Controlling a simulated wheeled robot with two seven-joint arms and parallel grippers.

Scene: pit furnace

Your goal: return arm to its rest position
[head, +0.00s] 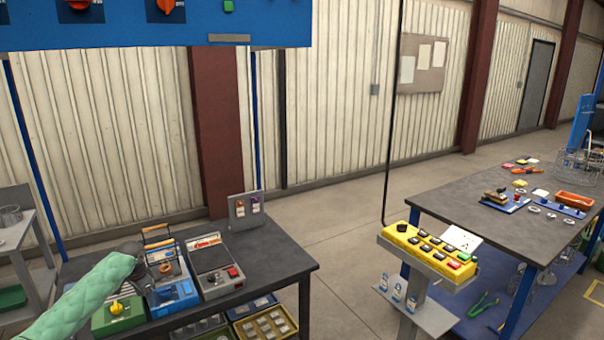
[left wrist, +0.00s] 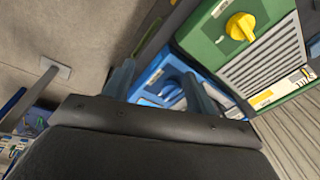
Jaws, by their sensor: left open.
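My left arm, in a green quilted sleeve, comes in from the lower left of the head view. Its dark left gripper (head: 146,272) is over the left end of the dark table (head: 285,262), close to the blue unit (head: 172,292) and the green unit with a yellow knob (head: 118,312). In the left wrist view the two fingers of this gripper (left wrist: 160,82) stand apart with nothing held between them. The blue unit (left wrist: 155,75) shows behind the fingers there; I cannot tell whether they touch it. My right gripper is not in view.
A grey unit (head: 213,262) stands right of the blue one. A workbench (head: 450,200) with small parts is at the right. A blue panel (head: 150,30) is overhead at upper left. Floor (head: 345,225) between the tables is clear.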

